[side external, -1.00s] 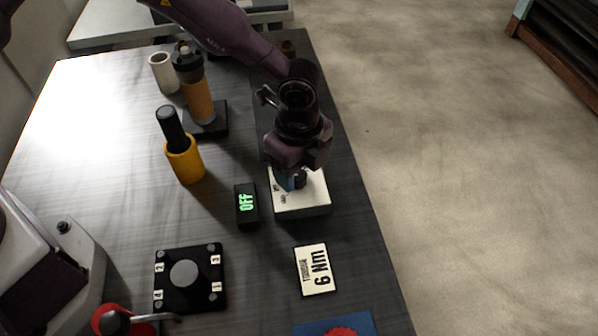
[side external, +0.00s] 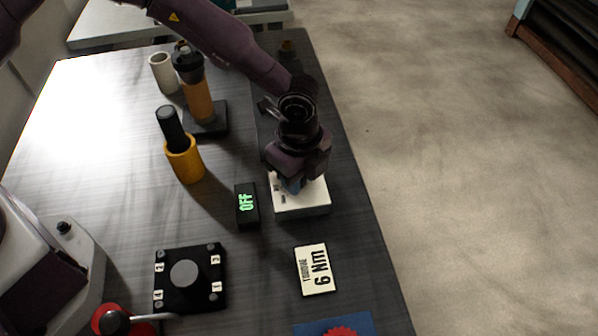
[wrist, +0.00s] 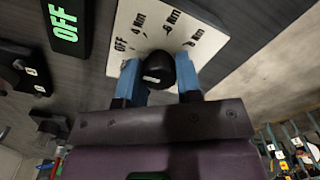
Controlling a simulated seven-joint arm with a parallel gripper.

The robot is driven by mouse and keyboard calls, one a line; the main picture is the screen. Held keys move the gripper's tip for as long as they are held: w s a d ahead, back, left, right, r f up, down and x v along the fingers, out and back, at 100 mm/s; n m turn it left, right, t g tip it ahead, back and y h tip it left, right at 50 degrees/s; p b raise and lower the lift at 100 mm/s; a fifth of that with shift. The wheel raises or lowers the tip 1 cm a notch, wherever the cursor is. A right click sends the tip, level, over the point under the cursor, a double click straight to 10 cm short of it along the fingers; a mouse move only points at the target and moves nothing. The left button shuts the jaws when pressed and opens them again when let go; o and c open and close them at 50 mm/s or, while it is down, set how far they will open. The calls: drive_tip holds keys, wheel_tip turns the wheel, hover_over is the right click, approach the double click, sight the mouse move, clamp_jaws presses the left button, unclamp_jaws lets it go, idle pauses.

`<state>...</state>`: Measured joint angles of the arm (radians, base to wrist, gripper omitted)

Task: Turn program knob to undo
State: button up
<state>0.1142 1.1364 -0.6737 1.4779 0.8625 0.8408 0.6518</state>
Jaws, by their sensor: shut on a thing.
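The program knob is a round black knob (wrist: 158,70) on a white panel (wrist: 205,42) with printed marks, among them OFF and several Nm values. In the side external view the white panel (side external: 305,203) sits on the dark table, and the knob is hidden under my gripper. My gripper (wrist: 160,82) has blue fingers, one on each side of the knob, and is shut on it. It also shows from above in the side external view (side external: 291,188). A small black display (side external: 247,205) beside the panel reads OFF in green; it also shows in the wrist view (wrist: 66,22).
A "TORQUE 6 Nm" card (side external: 315,270) lies in front of the panel. A black numbered plate (side external: 189,278), a yellow holder (side external: 185,160) with a black-handled tool, and an orange tool (side external: 199,100) stand to the left. Table edge is close on the right.

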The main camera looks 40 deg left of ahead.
drive_tip(key=n, duration=0.3)
drive_tip(key=shift+n, duration=2.3)
drive_tip(key=o, duration=0.9)
drive_tip(key=shift+o, duration=0.2)
drive_tip(key=shift+r, duration=0.15)
